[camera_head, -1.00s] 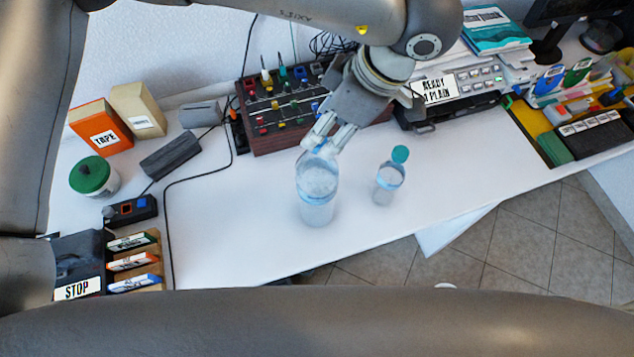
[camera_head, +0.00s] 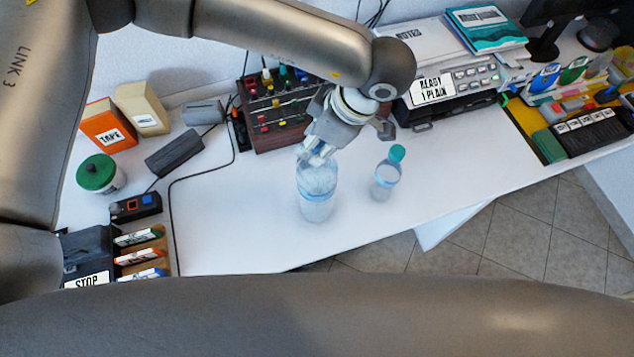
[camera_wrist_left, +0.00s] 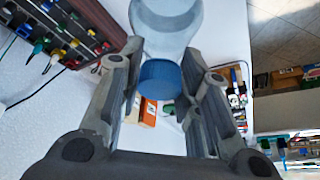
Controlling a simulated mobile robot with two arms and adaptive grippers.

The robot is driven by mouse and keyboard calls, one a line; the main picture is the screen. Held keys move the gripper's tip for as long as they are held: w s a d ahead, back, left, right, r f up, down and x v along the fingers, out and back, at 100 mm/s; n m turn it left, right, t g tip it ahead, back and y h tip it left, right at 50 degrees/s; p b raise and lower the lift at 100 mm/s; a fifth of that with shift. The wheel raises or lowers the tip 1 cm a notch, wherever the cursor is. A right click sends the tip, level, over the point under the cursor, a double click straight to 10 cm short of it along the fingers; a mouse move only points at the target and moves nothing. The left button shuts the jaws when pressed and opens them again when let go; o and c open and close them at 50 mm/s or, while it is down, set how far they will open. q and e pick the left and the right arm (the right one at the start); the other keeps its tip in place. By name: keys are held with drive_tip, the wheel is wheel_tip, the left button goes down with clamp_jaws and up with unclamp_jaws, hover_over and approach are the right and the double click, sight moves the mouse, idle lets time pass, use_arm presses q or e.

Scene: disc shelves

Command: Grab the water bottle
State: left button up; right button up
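A large clear water bottle with a blue cap (camera_head: 317,190) stands upright on the white table in the head view. A smaller clear bottle with a teal cap (camera_head: 386,178) stands to its right. My left gripper (camera_head: 312,152) reaches down to the large bottle's top. In the left wrist view, the blue cap (camera_wrist_left: 160,80) lies between the two fingers, which are close to its sides. Contact on both sides cannot be made out. The bottle's body (camera_wrist_left: 168,28) extends beyond the cap. My right gripper is not in view.
A panel of colored knobs (camera_head: 275,110) and a printer-like device (camera_head: 450,92) stand behind the bottles. An orange tape box (camera_head: 108,127), a green-lidded jar (camera_head: 98,174) and a cable are at left. The table in front of the bottles is clear.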

use_arm(q)
clamp_jaws()
drive_tip(key=shift+w+r, duration=0.15)
